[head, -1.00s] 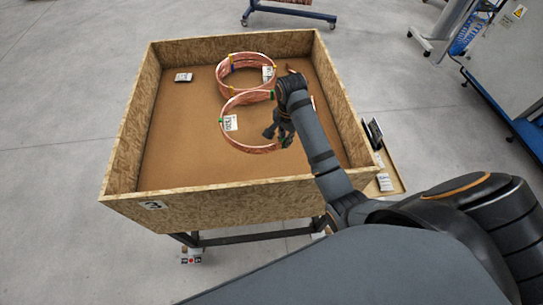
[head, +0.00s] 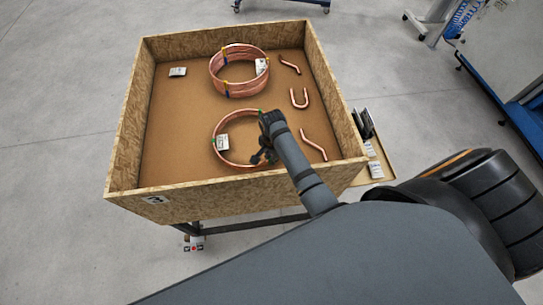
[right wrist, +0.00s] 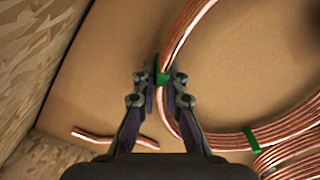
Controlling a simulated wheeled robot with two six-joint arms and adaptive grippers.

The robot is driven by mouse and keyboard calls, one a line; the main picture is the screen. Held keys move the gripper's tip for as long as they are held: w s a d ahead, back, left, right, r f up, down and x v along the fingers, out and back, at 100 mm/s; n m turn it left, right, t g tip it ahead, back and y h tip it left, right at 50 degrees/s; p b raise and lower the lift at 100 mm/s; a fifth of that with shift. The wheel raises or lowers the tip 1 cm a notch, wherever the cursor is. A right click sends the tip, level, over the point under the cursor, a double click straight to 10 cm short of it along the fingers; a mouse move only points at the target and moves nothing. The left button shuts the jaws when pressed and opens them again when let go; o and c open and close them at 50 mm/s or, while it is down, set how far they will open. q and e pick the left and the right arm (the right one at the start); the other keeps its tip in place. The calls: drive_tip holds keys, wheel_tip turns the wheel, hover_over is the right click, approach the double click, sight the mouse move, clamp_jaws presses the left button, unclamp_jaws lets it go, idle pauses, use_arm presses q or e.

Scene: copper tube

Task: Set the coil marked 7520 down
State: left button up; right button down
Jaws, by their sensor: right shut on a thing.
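A copper coil with green ties and a white tag (head: 222,142) is in the front middle of the wooden box. The tag's number is too small to read. My right gripper (head: 262,157) is at the coil's right side in the head view. In the right wrist view, its fingertips (right wrist: 163,80) are closed on the coil (right wrist: 187,35) at a green tie. The coil looks level and low over the box floor; I cannot tell whether it touches. My left gripper is not in view.
A taller copper coil (head: 232,90) with yellow and blue ties stands behind, apart from the held one. Bent copper pieces (head: 300,98) lie to the right. The wooden box's walls (head: 122,130) surround them. The floor at left is clear, except a small tagged item (head: 178,72) at the back.

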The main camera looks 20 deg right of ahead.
drive_tip(key=shift+w, duration=0.1)
drive_tip(key=c, duration=1.4)
unclamp_jaws()
drive_tip(key=shift+r, duration=0.25)
drive_tip(key=r, duration=0.4)
drive_tip(key=r+b, duration=0.1)
drive_tip(key=r, duration=0.2)
drive_tip(key=r+b, duration=0.1)
drive_tip(key=r, duration=0.3)
drive_tip(key=shift+s+r, duration=0.25)
drive_tip(key=shift+r, duration=0.1)
